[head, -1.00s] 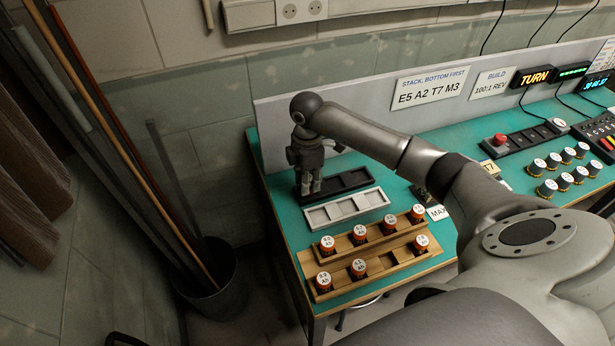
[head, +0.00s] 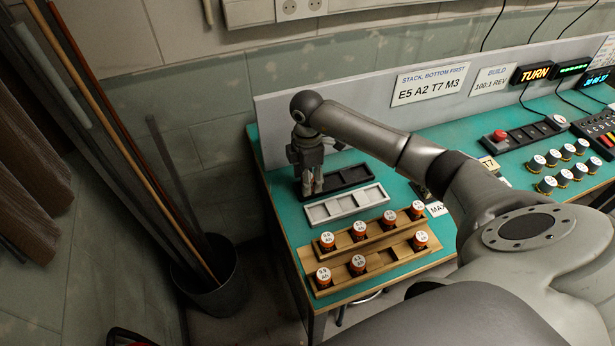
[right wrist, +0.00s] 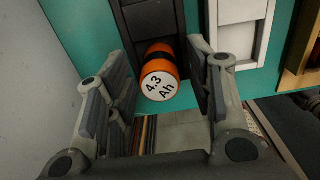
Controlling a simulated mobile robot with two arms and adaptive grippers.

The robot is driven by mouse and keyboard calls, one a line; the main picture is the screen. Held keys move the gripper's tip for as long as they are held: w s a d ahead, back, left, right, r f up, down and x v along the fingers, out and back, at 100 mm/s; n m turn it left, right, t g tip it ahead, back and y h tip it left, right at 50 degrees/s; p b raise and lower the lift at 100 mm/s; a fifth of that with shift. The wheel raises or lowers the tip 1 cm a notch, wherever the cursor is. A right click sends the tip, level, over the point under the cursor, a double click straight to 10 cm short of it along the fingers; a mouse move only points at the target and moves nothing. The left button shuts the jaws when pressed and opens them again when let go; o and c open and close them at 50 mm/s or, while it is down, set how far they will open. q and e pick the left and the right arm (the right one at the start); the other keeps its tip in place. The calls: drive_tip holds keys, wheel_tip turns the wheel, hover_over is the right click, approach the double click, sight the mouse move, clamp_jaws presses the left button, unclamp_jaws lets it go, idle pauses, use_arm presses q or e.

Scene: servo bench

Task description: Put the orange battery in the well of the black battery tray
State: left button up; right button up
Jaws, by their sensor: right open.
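The orange battery (right wrist: 160,74) has a black band and a white cap marked 4.3 Ah. In the right wrist view it stands, cap towards the camera, at the end well of the black battery tray (right wrist: 151,18). How deep it sits is hidden. My right gripper (right wrist: 162,108) is open, one finger on each side of the battery, with visible gaps. In the head view my right gripper (head: 311,188) is over the left end of the black tray (head: 347,177) and hides the battery. The tray's other wells look empty. My left gripper is not in view.
A white tray (head: 345,206) lies just in front of the black one. Wooden racks (head: 384,261) with several orange batteries stand nearer, with a gap in the front row. A grey panel (head: 350,105) rises behind. The bench's left edge is close to the gripper.

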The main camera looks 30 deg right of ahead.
wheel_tip(320, 180, up, 12)
drive_tip(key=b, duration=0.3)
idle(0.5)
